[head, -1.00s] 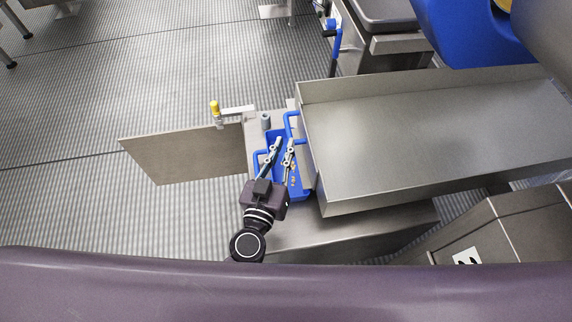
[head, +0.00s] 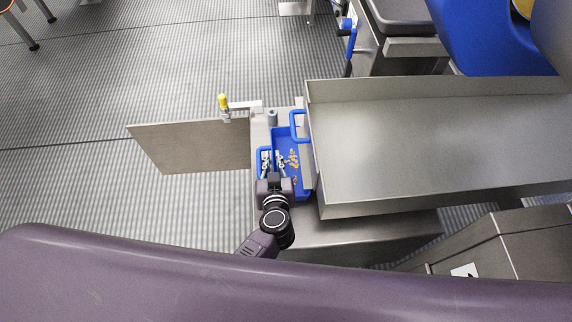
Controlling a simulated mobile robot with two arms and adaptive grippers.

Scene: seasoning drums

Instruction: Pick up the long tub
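The long tub (head: 285,137) is blue, with a blue loop handle at its upper right and another blue loop at its left side. It stands on a steel ledge in the head view, with small tan bits lying inside. My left gripper (head: 273,158) is over the tub's left part, pointing away from me. Its two fingers are apart, the left one by the left loop and the right one over the tub. I cannot tell whether either touches it. The gripper hides the tub's near left part. My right gripper is not in view.
A large steel tray (head: 430,140) stands close against the tub's right side. A steel panel (head: 195,147) juts out left of the ledge, near a yellow-topped lever (head: 224,103). A steel box (head: 510,240) is at lower right. Ribbed floor lies open at left.

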